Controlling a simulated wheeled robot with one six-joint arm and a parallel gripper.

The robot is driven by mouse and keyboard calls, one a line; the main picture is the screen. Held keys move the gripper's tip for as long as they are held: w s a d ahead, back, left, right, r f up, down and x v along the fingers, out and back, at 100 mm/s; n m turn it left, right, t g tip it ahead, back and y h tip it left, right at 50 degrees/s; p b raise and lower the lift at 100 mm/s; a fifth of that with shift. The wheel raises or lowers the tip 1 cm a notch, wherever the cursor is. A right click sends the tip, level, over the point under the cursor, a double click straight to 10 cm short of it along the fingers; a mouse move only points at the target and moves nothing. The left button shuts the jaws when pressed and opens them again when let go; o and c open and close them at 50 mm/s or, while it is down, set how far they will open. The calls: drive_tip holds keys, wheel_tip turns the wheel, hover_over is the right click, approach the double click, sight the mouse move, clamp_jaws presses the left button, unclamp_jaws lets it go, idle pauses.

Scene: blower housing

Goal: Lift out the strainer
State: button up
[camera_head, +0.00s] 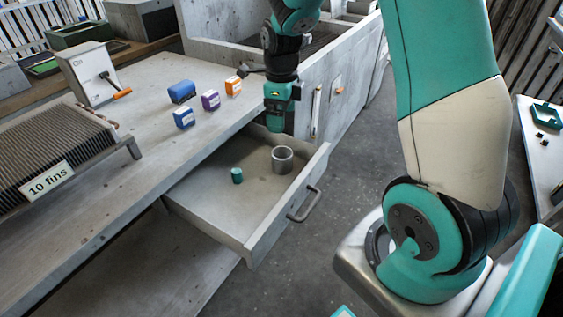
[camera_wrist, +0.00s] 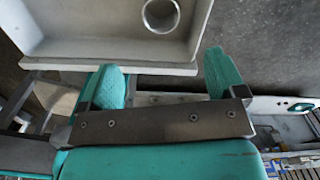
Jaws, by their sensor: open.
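My gripper (camera_wrist: 165,82) shows in the wrist view with its two green fingers wide apart and nothing between them. In the head view my gripper (camera_head: 276,128) hangs fingers-down over the back right part of an open drawer (camera_head: 207,197). A grey, round, hollow cup (camera_head: 282,160) stands upright in the drawer, just below and beside my gripper, not touching it. A small green cylinder (camera_head: 237,175) stands left of the cup. I cannot tell whether either one is the strainer.
The drawer has a bar handle (camera_head: 303,205) at its front. On the bench (camera_head: 150,150) are blue blocks (camera_head: 182,91), a purple block (camera_head: 210,100), an orange block (camera_head: 233,86), a switch box (camera_head: 88,74) and a finned unit (camera_head: 45,155). Bare floor lies right of the drawer.

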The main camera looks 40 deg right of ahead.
sight(282, 152)
wheel_tip(282, 152, down, 10)
drive_tip(key=shift+r, duration=0.2)
drive_tip(key=shift+d+f+p, duration=0.1)
drive_tip(key=shift+f+p, duration=0.2)
drive_tip(key=shift+f, duration=2.45)
drive_tip(key=c, duration=1.1)
